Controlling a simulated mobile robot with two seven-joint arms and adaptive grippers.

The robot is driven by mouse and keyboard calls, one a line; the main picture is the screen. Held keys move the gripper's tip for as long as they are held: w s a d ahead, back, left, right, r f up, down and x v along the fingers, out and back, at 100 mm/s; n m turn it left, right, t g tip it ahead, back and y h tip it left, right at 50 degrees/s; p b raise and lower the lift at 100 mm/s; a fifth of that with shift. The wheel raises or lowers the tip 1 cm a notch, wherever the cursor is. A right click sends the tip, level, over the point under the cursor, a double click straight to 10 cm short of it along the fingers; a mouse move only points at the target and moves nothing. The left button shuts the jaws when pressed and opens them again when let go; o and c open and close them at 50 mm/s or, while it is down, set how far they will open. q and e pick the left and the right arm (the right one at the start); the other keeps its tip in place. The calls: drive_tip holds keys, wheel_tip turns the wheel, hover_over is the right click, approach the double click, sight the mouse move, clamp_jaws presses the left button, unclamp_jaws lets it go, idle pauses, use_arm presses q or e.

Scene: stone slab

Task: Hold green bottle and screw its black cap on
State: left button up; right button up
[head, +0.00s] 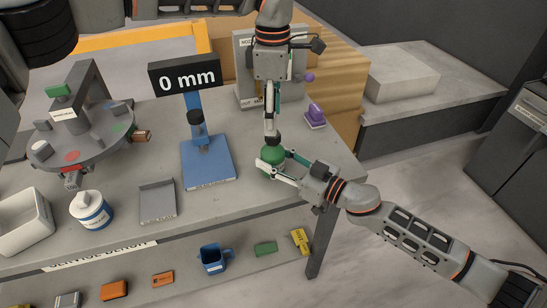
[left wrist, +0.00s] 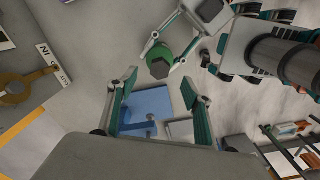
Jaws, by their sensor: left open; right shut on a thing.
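The green bottle (head: 271,159) stands upright near the right end of the bench. My right gripper (head: 276,170) is shut around its body; its fingers also show on the bottle in the left wrist view. My left gripper (head: 271,136) points down just above the bottle's top. In the left wrist view its two fingers (left wrist: 160,82) are spread, with nothing between them. There the bottle (left wrist: 160,52) shows a dark, six-sided top (left wrist: 158,68) just beyond the fingertips. I cannot tell whether this is the black cap or how it sits.
A purple object (head: 316,115) and a grey panel (head: 248,90) are behind. A grey tray (head: 158,203), white-and-blue jar (head: 91,212) and round turntable (head: 85,140) are farther left.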

use_arm(q)
drive_tip(key=shift+f, duration=2.4)
clamp_jaws()
